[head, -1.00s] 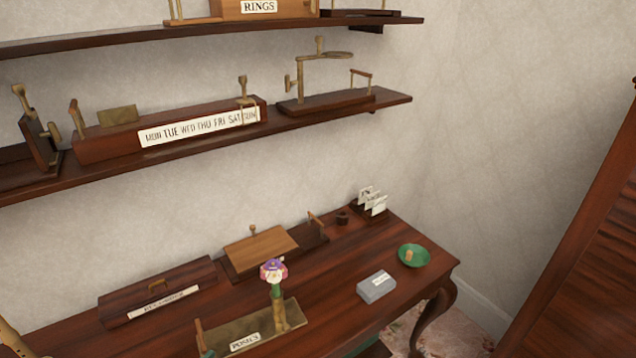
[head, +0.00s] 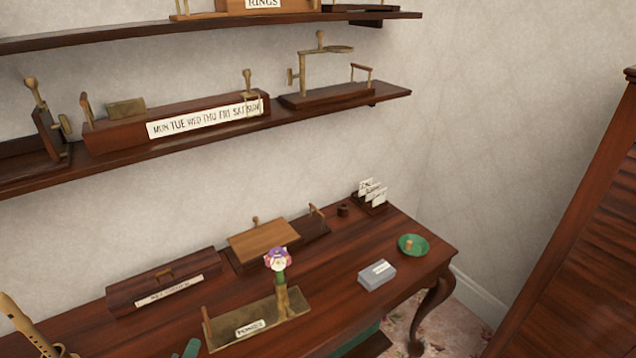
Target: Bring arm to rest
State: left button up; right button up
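Neither gripper can be made out in the head view. At the lower left corner a brass, flute-like piece (head: 27,325) with dark spots comes in from the edge. I cannot tell whether it is part of my arm or a separate thing. A small green piece (head: 191,348) shows at the bottom edge, left of the brass posies tray (head: 230,330); most of it is cut off. The tray lies on the wooden desk (head: 330,285) and has a post with a purple and pink flower (head: 278,260) at its top.
The desk also bears a long labelled box (head: 130,290), a wooden slope (head: 263,243), a grey card stack (head: 377,275), a green dish (head: 420,248) and a card rack (head: 372,193). Shelves hang above, with a weekday box (head: 105,141). A slatted wooden panel (head: 580,240) stands right.

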pick_arm(q)
jog(key=s+a+r+n+g+y, duration=0.1)
jog(key=s+a+n+g+y, duration=0.35)
jog(key=s+n, duration=0.65)
jog(key=s+d+f+n+g+h+b, duration=0.1)
jog(key=s+f+n+g+h+b, duration=0.1)
jog(key=f, duration=1.4)
jog(key=s+d+f+n+g+h+b, duration=0.1)
jog(key=d+f+g+h+b, duration=0.15)
jog(key=f, duration=1.35)
jog(key=s+a+f+n+g+h+b, duration=0.1)
jog(key=s+f+n+g+h+b, duration=0.1)
jog(key=s+f, duration=1.6)
jog(key=shift+s+f+n+b, duration=0.3)
jog(key=shift+s+n+b, duration=0.35)
jog(key=shift+b, duration=0.3)
jog(key=shift+a, duration=0.1)
